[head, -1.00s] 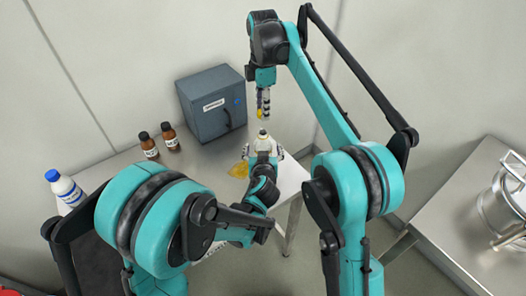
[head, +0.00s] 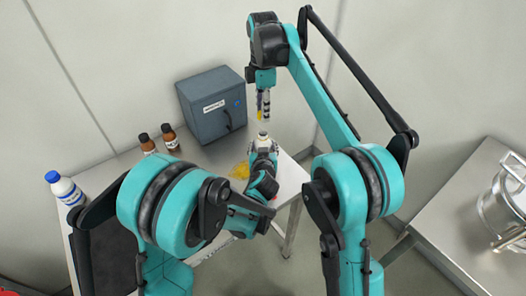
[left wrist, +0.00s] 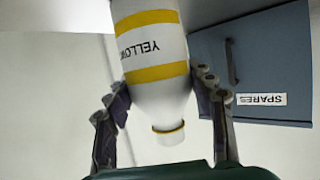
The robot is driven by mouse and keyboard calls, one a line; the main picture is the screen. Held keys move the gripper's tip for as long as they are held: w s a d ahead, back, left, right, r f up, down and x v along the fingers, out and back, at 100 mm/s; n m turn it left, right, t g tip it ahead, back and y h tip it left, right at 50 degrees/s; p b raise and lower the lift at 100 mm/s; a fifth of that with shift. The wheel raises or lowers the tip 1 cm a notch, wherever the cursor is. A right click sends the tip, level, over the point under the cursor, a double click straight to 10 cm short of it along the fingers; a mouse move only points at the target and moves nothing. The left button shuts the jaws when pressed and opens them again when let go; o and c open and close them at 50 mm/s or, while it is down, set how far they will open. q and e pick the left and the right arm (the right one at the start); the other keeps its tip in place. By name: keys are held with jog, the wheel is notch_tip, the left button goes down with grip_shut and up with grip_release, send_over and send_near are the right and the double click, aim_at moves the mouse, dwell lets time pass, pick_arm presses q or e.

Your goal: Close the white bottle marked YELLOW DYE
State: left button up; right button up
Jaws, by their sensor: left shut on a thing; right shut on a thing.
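My left gripper (head: 262,148) is shut on the bottle, with a finger on each side in the left wrist view (left wrist: 162,88). My right gripper (head: 263,106) is shut on a small yellow thing, seemingly the cap (head: 259,114), above the bottle and apart from it.
A grey-blue SPARES box (head: 212,104) stands behind, left of the bottle. Two brown bottles (head: 170,137) and a white blue-capped bottle (head: 64,188) stand farther left. A yellow patch (head: 240,170) lies beside my left gripper. A metal pot (head: 508,200) is on the right table.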

send_over(263, 133)
jog(key=shift+f, duration=2.45)
jog(key=shift+f, duration=0.1)
jog(key=shift+f, duration=0.8)
jog(key=shift+f, duration=0.55)
